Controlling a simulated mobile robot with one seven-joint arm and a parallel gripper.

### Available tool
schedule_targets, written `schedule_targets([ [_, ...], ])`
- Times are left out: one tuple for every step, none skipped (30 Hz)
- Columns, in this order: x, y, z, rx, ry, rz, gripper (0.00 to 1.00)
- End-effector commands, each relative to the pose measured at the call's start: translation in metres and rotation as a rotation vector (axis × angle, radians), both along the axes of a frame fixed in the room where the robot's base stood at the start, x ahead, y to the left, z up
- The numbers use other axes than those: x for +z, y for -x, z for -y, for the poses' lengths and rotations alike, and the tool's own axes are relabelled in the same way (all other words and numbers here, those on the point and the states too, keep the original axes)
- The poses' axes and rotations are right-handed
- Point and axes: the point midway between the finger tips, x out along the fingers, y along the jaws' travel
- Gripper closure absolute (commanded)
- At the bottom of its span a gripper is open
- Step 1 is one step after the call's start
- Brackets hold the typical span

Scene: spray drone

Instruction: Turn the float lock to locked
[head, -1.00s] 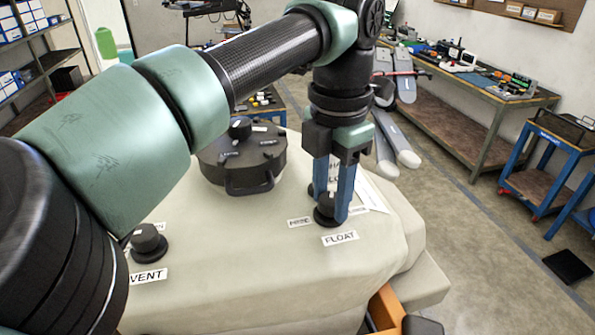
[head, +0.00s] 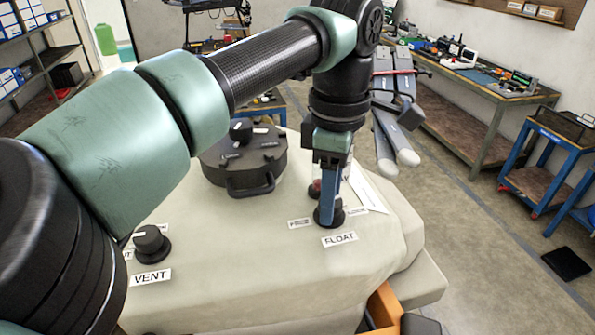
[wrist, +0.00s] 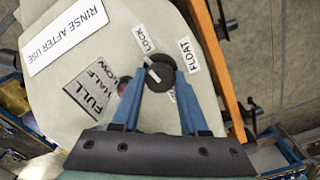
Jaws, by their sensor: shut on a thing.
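The float lock is a black round knob (head: 326,214) on the pale tank top, behind the FLOAT label (head: 340,238). It also shows in the wrist view (wrist: 162,84), between the LOCK label (wrist: 145,39) and a small label mostly hidden by a finger. A white mark on the knob slants up-left, roughly towards the LOCK side; its exact alignment is hard to tell. My gripper (head: 328,208) points down over the knob. Its blue fingers (wrist: 160,75) are shut on the knob from both sides. In the head view they hide part of it.
The VENT knob (head: 152,244) stands at the left of the tank top (head: 230,280). A black round lid (head: 240,168) with a handle sits behind. Folded grey drone parts (head: 395,130) lie at the right. The FULL/HALF/LOW gauge (wrist: 92,90) is beside my left finger.

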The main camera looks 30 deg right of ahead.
Motion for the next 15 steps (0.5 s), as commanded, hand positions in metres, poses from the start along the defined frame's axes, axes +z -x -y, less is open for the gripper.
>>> schedule_targets([
  [0.0029, -0.0007, 0.0013, -0.028, 0.006, 0.003, 1.00],
  [0.0029, -0.0007, 0.0013, -0.044, 0.006, 0.003, 1.00],
  [0.0029, -0.0007, 0.0013, -0.065, 0.006, 0.004, 1.00],
  [0.0028, -0.0007, 0.0013, -0.079, 0.006, 0.004, 1.00],
  [0.0028, -0.0006, 0.0014, -0.092, 0.006, 0.004, 1.00],
  [0.0028, -0.0006, 0.0014, -0.108, 0.006, 0.004, 1.00],
  [0.0028, -0.0007, 0.0013, -0.119, 0.006, 0.004, 1.00],
  [0.0028, -0.0006, 0.0014, -0.128, 0.006, 0.004, 1.00],
  [0.0027, -0.0007, 0.0014, -0.139, 0.006, 0.004, 1.00],
  [0.0027, -0.0007, 0.0014, -0.146, 0.006, 0.004, 1.00],
  [0.0027, -0.0007, 0.0014, -0.152, 0.006, 0.004, 1.00],
  [0.0027, -0.0007, 0.0014, -0.158, 0.006, 0.004, 1.00],
  [0.0027, -0.0007, 0.0014, -0.163, 0.006, 0.004, 1.00],
  [0.0026, -0.0007, 0.0014, -0.166, 0.006, 0.004, 1.00],
  [0.0026, -0.0007, 0.0014, -0.170, 0.006, 0.004, 1.00],
])
